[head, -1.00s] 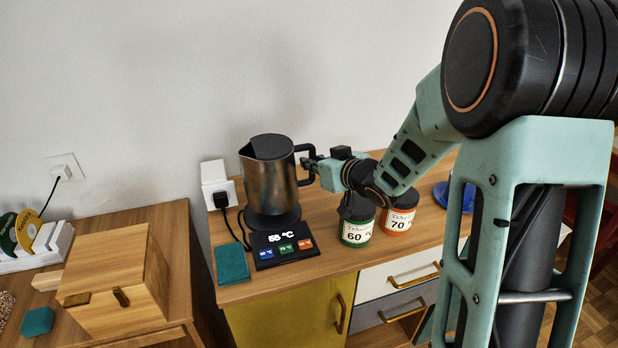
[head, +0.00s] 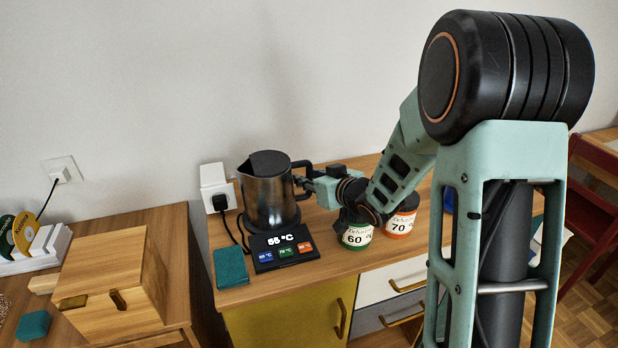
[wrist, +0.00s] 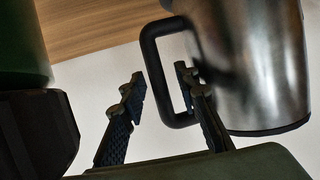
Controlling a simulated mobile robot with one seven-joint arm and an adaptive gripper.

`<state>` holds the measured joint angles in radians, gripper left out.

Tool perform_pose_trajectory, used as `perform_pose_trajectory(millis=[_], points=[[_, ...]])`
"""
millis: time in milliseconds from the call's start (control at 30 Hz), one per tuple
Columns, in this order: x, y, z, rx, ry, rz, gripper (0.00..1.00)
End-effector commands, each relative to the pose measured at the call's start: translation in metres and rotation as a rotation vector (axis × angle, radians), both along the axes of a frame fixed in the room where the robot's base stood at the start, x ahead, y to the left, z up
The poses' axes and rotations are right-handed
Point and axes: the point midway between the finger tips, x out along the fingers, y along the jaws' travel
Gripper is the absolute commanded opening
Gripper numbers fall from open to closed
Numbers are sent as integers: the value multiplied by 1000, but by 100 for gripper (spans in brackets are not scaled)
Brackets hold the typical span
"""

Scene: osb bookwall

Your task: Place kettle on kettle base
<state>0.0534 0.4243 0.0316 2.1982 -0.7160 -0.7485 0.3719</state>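The metal kettle (head: 268,202), with a dark lid and black handle, stands upright on the dark round kettle base (head: 273,226) at the back left of the desk. The base's front panel (head: 287,248) shows a lit temperature and coloured buttons. My gripper (head: 302,182) is at the handle, on the kettle's right side. In the wrist view the kettle (wrist: 255,65) is at the right. My gripper's two fingers (wrist: 162,82) are spread on either side of the handle bar (wrist: 155,65), with a gap visible. The contact under the kettle is partly hidden by the base's rim.
Two labelled jars, a green one (head: 356,237) and an orange one (head: 399,225), stand under my forearm. A teal block (head: 231,267) lies left of the panel. A plug and cord (head: 220,202) are behind it. A wooden box (head: 112,285) is on the left table.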

Motion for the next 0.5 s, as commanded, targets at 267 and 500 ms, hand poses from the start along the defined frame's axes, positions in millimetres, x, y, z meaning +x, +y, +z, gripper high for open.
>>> perform_pose_trajectory(millis=[267,500], points=[[0,0,2,0,0,0,29],[-23,-13,15,1,-1,-2,29]])
